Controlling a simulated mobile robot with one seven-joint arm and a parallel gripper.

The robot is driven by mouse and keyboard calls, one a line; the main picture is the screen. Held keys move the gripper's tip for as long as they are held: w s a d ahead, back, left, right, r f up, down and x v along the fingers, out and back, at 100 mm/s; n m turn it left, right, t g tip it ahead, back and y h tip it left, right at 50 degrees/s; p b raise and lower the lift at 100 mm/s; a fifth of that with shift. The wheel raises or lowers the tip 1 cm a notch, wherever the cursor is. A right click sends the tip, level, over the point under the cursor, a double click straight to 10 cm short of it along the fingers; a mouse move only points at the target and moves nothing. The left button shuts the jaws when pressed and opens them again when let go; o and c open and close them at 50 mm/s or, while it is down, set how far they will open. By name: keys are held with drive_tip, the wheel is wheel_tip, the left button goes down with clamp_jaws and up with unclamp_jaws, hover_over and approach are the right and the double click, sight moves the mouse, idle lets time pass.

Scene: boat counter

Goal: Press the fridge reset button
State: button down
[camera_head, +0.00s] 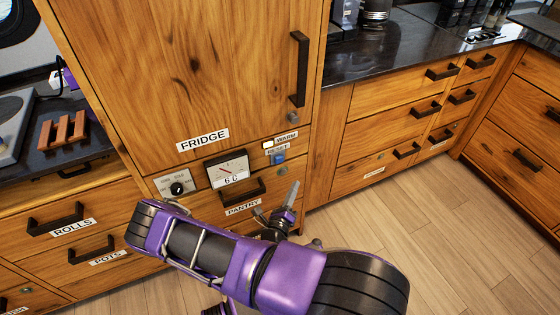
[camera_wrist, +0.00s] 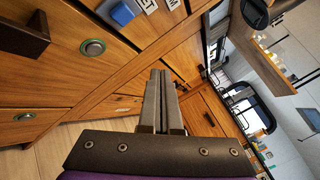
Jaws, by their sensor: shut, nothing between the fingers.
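The blue reset button (camera_head: 278,158) is on the front of the fridge cabinet, under a small RESET label (camera_head: 277,149). In the wrist view the button (camera_wrist: 122,14) shows near the top edge, left of my fingers. My gripper (camera_head: 293,184) is shut and empty, its fingers together. In the head view the fingertips are a little below and right of the button, apart from it in the picture. In the wrist view the closed fingers (camera_wrist: 158,74) point past the button along the cabinet fronts. The gap in depth is hard to judge.
A round metal lock (camera_wrist: 94,47) is beside the button. Left of the button are a WARM light (camera_head: 268,145), a gauge (camera_head: 227,169) and a knob (camera_head: 177,188). The pantry drawer handle (camera_head: 245,195) juts out below. Floor (camera_head: 440,220) is open to the right.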

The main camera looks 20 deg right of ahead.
sight(283, 159)
drive_tip(key=w+b, duration=0.2)
drive_tip(key=w, duration=0.6)
drive_tip(key=shift+w+a, duration=0.15)
drive_tip(key=shift+w, duration=0.2)
idle(1.8)
drive_tip(key=shift+w+b, duration=0.3)
drive_tip(key=shift+w, duration=0.1)
drive_tip(key=shift+w, duration=0.55)
idle(0.5)
drive_tip(key=shift+s, duration=0.95)
